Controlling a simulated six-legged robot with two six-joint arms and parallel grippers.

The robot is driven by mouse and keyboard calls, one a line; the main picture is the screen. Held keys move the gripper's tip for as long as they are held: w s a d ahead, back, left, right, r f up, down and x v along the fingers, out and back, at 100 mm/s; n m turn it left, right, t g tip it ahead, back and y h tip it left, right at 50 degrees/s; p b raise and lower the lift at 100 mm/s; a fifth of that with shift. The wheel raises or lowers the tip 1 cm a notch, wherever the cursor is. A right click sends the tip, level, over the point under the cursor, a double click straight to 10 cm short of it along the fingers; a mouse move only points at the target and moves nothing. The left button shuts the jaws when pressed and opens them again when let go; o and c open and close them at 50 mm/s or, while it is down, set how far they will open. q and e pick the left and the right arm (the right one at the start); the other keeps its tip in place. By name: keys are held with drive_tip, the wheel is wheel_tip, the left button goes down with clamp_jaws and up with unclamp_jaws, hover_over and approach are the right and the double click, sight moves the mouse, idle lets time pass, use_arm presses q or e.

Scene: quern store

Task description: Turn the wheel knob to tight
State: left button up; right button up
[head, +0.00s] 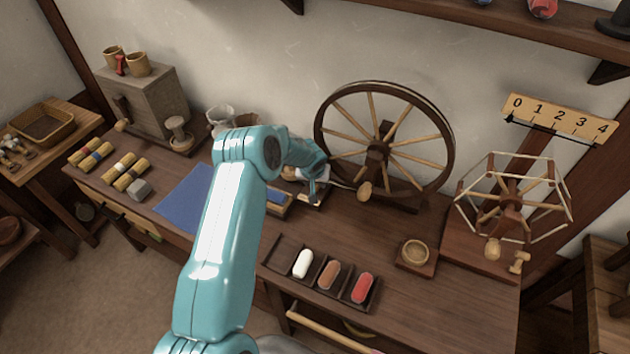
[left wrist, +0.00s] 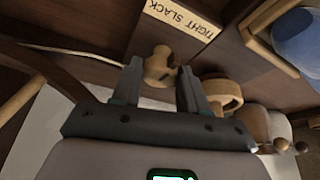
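The spinning wheel (head: 323,122) stands at the back of the bench in the head view. In the left wrist view a pale wooden knob (left wrist: 158,66) is on a dark board beside a label plate (left wrist: 182,20) with the words TIGHT and SLACK. Which word the knob is turned to I cannot tell. My left gripper (left wrist: 160,84) is open, with the knob between and just beyond its two fingertips; gaps show at its sides. In the head view my left gripper (head: 312,188) is left of the wheel, and the knob is not clear there. My right gripper is not in view.
A tray with white, brown and red pieces (head: 329,275) lies in front. A blue cloth (head: 185,199) lies at the left. A wooden ring-shaped part (left wrist: 224,93) is close beside my left fingers.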

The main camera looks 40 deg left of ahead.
use_arm(q)
drive_tip(key=c, duration=0.5)
drive_tip(key=shift+a+r+m+h+p, duration=0.1)
drive_tip(key=shift+m+h+p, duration=0.3)
drive_tip(key=shift+m, duration=0.7)
drive_tip(key=shift+m+t, duration=0.4)
drive_tip(key=shift+m, duration=0.3)
drive_tip(key=shift+f+m+h+b, duration=0.2)
drive_tip(key=shift+m+h+b, duration=0.1)
drive_tip(key=shift+m+b, duration=0.1)
drive_tip(key=m+h+b, duration=0.1)
drive_tip(key=m+b, duration=0.1)
drive_tip(key=b, duration=0.1)
drive_tip(key=shift+a+b, duration=0.15)
drive_tip(key=shift+b, duration=0.25)
drive_tip(key=shift+r+m+b, duration=0.15)
drive_tip(key=shift+m+b, duration=0.6)
drive_tip(key=shift+m, duration=0.05)
